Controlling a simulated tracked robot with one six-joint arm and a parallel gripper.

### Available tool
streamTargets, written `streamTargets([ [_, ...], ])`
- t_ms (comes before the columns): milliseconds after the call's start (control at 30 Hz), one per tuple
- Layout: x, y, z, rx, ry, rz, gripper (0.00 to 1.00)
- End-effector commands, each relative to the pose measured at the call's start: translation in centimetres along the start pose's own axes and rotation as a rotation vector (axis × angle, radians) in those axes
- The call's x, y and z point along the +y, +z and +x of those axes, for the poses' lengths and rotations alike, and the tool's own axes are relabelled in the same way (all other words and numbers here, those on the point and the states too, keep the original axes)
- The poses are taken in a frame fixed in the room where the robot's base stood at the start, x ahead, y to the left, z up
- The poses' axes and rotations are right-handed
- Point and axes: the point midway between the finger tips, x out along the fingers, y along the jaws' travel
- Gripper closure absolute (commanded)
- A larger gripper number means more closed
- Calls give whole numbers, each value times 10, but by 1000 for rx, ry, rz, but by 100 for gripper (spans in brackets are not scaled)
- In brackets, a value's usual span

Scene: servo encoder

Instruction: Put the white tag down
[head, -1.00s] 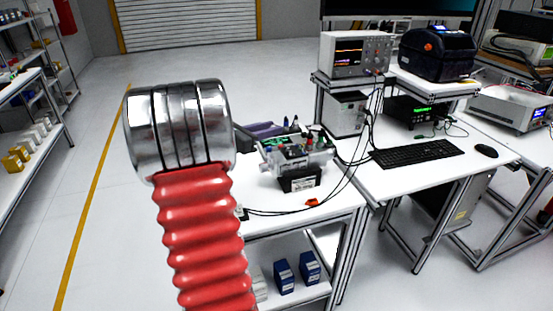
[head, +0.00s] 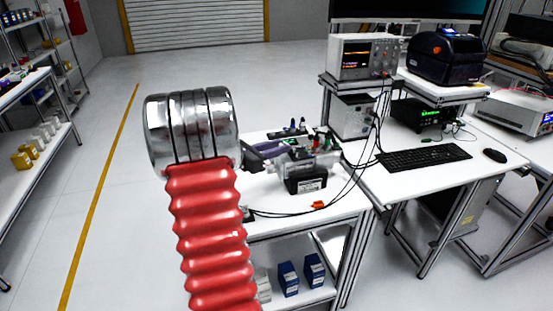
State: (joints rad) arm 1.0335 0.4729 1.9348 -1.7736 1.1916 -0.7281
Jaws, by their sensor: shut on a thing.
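My gripper (head: 272,150) shows only in part, as dark and purple parts reaching out from behind my arm's chrome joint. It is low over the left white bench (head: 345,201), beside the clear-bodied device. It is shut; its fingertips blend into the clutter. I cannot make out the white tag, which is hidden or too small to tell at the fingertips. The clear device (head: 318,160) has coloured parts on top. A black block with a white label (head: 309,184) stands at its front.
A small orange piece (head: 318,205) and black cables lie on the bench. A keyboard (head: 424,157), mouse (head: 494,155) and oscilloscope (head: 363,57) are to the right. Blue boxes (head: 288,278) sit on the shelf below. Bare bench top shows at the front right.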

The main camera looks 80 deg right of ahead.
Motion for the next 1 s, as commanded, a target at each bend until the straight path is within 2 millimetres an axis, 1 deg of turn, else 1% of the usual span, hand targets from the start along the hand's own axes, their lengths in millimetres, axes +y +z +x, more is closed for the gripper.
streamTargets([
  [233,0,-2,0,0,0,0,95],
  [333,0,-11,1,0,0,-2,95],
  [500,0,-32,4,0,0,-2,95],
  [567,0,-36,5,0,1,-1,95],
  [933,1,-38,5,0,1,0,95],
  [967,1,-38,5,0,1,0,74],
  [1000,1,-38,5,-1,1,0,71],
])
